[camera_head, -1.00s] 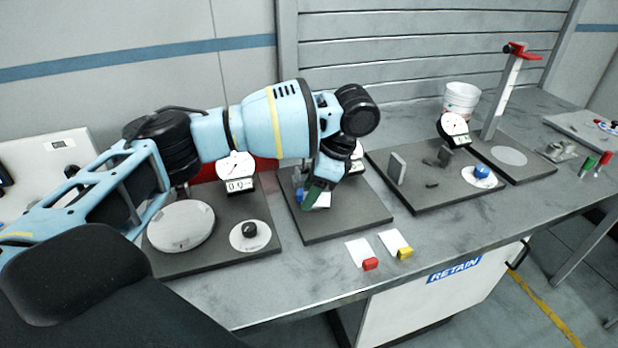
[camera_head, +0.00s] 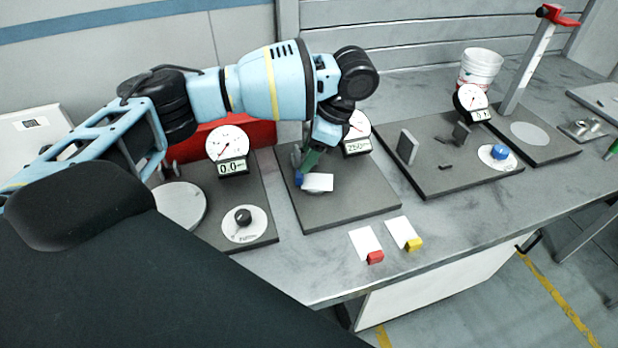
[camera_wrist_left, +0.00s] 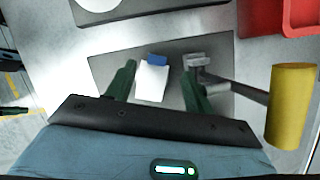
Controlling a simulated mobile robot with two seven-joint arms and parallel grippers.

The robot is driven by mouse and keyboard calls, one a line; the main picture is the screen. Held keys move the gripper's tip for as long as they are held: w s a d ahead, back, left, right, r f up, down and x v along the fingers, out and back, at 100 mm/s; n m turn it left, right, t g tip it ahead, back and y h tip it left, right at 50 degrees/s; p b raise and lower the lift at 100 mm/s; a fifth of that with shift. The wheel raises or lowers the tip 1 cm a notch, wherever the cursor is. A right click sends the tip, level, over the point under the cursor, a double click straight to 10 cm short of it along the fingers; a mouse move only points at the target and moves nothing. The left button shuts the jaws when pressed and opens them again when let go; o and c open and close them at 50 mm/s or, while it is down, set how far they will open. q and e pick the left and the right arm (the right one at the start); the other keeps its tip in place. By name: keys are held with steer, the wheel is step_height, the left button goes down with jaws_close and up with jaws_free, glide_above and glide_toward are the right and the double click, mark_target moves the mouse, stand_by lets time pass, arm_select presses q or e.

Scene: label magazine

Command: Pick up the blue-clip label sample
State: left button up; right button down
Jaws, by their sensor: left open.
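The label sample is a white card (camera_head: 318,182) with a blue clip (camera_head: 299,179) at one end. It is on or just above a dark grey plate (camera_head: 350,207). My left gripper (camera_head: 306,165) is open at the card, its green finger close behind it. In the left wrist view the card (camera_wrist_left: 152,84) and its blue clip (camera_wrist_left: 157,60) appear between the two open green fingers (camera_wrist_left: 158,86), with gaps on both sides. I cannot tell whether a finger touches it.
White cards with a red clip (camera_head: 375,257) and a yellow clip (camera_head: 414,244) lie on the bench front. Dial gauges (camera_head: 227,145) stand on plates around my left arm. A red tray (camera_wrist_left: 270,16) and a yellow cylinder (camera_wrist_left: 290,105) show in the wrist view.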

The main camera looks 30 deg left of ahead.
mark_target(299, 174)
arm_select(q)
steer(key=shift+d+x, duration=0.1)
steer(key=shift+x, duration=1.25)
steer(key=shift+d+x, duration=0.15)
steer(key=shift+x, duration=1.25)
steer(key=shift+s, duration=0.1)
steer(key=c, duration=1.1)
steer(key=shift+c, duration=0.2)
